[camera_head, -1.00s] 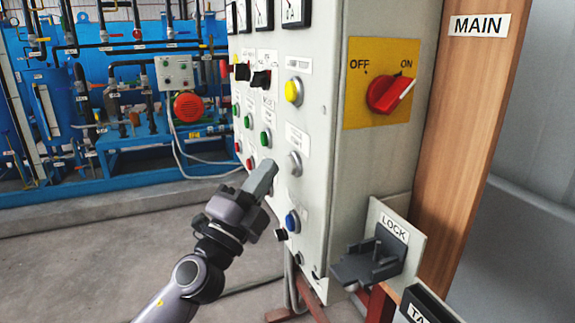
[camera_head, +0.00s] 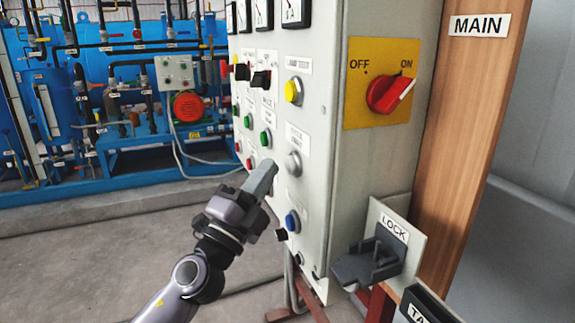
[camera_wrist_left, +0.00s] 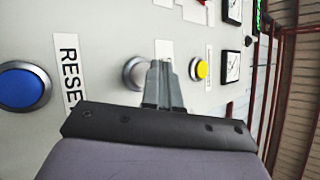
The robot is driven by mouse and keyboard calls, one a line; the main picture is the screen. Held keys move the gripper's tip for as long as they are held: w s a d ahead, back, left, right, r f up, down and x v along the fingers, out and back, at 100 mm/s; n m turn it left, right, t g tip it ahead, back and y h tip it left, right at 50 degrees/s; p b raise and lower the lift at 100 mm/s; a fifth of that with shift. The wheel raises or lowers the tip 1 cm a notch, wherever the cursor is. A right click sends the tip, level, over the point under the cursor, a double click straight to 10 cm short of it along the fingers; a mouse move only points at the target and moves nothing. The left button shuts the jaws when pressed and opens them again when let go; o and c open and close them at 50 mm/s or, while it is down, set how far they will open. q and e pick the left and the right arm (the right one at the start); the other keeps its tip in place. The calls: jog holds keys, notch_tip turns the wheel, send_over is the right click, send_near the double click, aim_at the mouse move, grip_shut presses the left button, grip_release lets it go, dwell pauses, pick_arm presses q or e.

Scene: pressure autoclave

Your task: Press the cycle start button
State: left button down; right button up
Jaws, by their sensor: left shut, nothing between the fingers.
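The cycle start button (camera_head: 294,163) is a pale grey round push button in a metal ring on the grey control panel (camera_head: 310,120), below a white label with blurred print. My left gripper (camera_head: 268,170) is shut and empty, its fingertips just left of this button in the head view. In the left wrist view the closed fingertips (camera_wrist_left: 160,72) overlap the right side of the grey button (camera_wrist_left: 134,73). I cannot tell whether they touch it. My right gripper is not in view.
A yellow button (camera_head: 294,91) sits above and a blue button (camera_head: 292,221), labelled RESET in the wrist view, below. Green buttons (camera_head: 265,139) and black selector knobs (camera_head: 261,79) are left. A red OFF/ON switch (camera_head: 390,92) and LOCK bracket (camera_head: 372,258) are on the right.

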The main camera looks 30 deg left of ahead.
pick_arm(q)
jog(key=shift+w+d, duration=0.3)
jog(key=shift+w, duration=0.05)
jog(key=shift+w+d, duration=0.3)
jog(key=shift+w, duration=0.05)
dwell(1.0)
jog(key=shift+s, duration=0.1)
jog(key=shift+s+a, duration=0.6)
jog(key=s+a+b, duration=0.1)
jog(key=s+a, duration=0.2)
jog(key=shift+s+a, duration=0.1)
jog(key=shift+s, duration=0.3)
dwell(0.3)
dwell(0.7)
